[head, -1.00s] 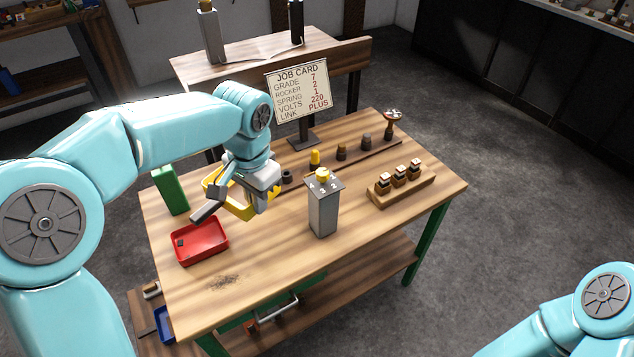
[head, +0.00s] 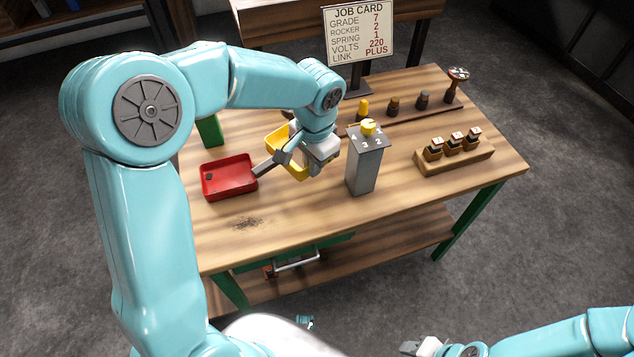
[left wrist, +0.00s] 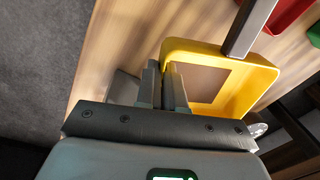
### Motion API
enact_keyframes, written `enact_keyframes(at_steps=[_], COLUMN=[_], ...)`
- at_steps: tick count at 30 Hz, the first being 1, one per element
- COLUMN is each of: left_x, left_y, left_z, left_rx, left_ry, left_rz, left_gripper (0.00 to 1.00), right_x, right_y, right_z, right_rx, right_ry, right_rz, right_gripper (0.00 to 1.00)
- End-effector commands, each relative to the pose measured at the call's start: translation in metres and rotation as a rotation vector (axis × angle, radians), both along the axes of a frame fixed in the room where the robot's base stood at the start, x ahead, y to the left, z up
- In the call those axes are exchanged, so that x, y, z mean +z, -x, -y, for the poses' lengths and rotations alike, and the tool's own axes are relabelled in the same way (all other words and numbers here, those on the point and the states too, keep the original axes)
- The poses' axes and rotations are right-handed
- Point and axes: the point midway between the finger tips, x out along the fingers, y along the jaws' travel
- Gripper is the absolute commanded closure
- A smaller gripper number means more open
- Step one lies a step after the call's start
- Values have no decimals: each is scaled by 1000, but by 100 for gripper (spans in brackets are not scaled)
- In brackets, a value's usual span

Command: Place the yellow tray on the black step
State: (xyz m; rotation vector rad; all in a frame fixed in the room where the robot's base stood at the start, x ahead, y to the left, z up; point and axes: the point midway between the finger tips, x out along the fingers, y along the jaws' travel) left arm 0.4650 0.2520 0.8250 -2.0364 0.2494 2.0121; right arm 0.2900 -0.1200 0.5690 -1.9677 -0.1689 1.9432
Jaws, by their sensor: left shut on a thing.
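The yellow tray (head: 275,139) is off to the left of my left gripper (head: 296,153) in the head view, above the wooden bench. In the left wrist view the gripper's grey fingers (left wrist: 165,78) are shut on one wall of the yellow tray (left wrist: 222,52). A dark bar (head: 268,166) reaches from beside the gripper towards the red tray; I cannot tell what it belongs to. I cannot make out the black step. My right gripper (head: 420,347) is low at the bottom edge, away from the bench, and its jaws are unclear.
A red tray (head: 229,190) lies on the bench (head: 300,215), left of the gripper. A grey post (head: 367,172) with a yellow knob stands close on the right. A wooden block (head: 455,163) with small parts and a job card (head: 358,32) are farther off.

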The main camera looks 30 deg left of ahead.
Motion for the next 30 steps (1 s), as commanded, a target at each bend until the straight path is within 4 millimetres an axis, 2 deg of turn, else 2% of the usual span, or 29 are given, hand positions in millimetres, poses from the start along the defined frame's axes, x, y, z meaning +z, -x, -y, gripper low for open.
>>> enact_keyframes(at_steps=[1, 3, 11, 17, 29, 30], left_x=[-15, -27, -49, -81, -88, -86], left_y=[0, -1, -4, -5, -6, -6], left_z=[0, 0, 1, 1, 1, 1], left_rx=[-1, 0, -2, -2, -2, -2], left_ry=[0, 0, 0, 0, 0, 0], left_rz=[-4, -2, -1, -2, 1, 1], left_gripper=[100, 100, 100, 100, 100, 80], right_x=[-4, -6, -8, -14, -18, -16], right_y=[0, 0, 0, 0, 0, 0], right_z=[0, 0, 0, 0, 0, 0], right_rx=[0, 0, 0, 0, 0, 0], right_ry=[0, 0, 0, 0, 0, 0], right_rz=[0, 0, 0, 0, 0, 0], right_gripper=[57, 57, 57, 57, 57, 57])
